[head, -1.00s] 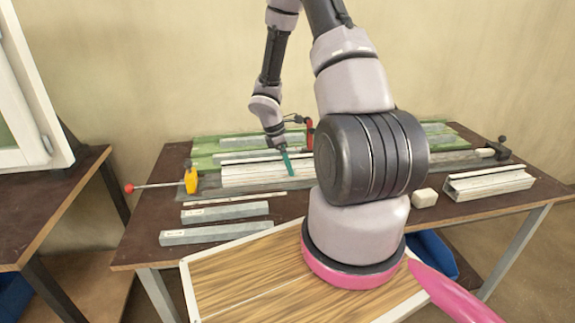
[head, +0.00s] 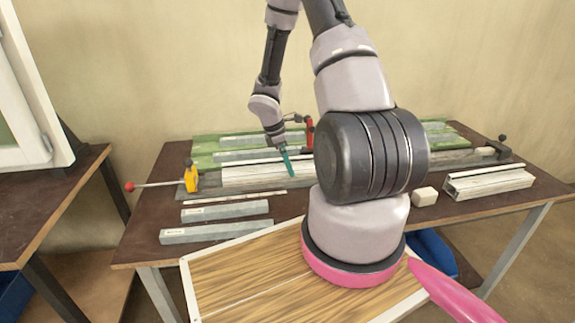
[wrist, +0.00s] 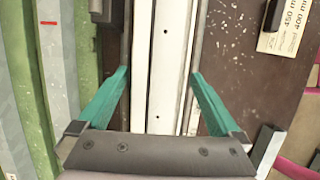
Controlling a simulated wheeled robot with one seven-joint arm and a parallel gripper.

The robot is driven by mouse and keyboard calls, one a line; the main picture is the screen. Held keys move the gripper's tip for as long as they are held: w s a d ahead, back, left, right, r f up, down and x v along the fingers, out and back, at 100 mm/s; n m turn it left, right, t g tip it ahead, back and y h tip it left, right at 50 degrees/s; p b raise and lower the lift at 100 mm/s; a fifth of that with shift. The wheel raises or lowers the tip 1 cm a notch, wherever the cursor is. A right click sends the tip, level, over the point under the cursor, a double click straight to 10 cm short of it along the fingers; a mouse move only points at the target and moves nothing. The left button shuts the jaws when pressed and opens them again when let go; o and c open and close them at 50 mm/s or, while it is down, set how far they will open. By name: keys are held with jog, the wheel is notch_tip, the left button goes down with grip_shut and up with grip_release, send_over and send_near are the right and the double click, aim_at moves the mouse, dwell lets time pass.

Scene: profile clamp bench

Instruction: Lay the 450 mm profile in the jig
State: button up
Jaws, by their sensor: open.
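A long white profile (head: 250,174) lies lengthwise along the grey jig (head: 210,191), left of the middle of the bench. My gripper (head: 289,167) is over it with its teal fingers pointing down. In the wrist view my gripper (wrist: 160,74) is open, with one finger on each side of the white profile (wrist: 165,95). Dark edges run along both sides of it there. I cannot read a length on this profile. My arm hides part of the jig and the profile's right end.
A yellow clamp (head: 191,178) with a red-tipped rod stands at the jig's left end, a red clamp (head: 309,132) behind. Grey bars (head: 215,232) lie in front. A white block (head: 424,196) and pale profiles (head: 490,182) lie right. A length card (wrist: 285,25) shows.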

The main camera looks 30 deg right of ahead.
jog(key=v, duration=1.1)
notch_tip(320, 180, up, 12)
jog(key=m+t, duration=0.2)
jog(key=m, duration=0.3)
send_over(278, 168)
jog(key=s+a, duration=0.2)
jog(key=s, duration=0.1)
jog(key=s+a+r+m+t+y, duration=0.2)
jog(key=s+a+r+m+t, duration=0.1)
jog(key=s+r+m, duration=0.4)
jog(key=s+a+r+m+t+y, duration=0.3)
jog(key=s+a+r+m, duration=0.2)
jog(key=s+r, duration=0.5)
notch_tip(278, 168, up, 2)
jog(key=shift+s+a+r+m, duration=0.15)
jog(key=shift+s+m, duration=0.2)
jog(key=shift+m, duration=0.65)
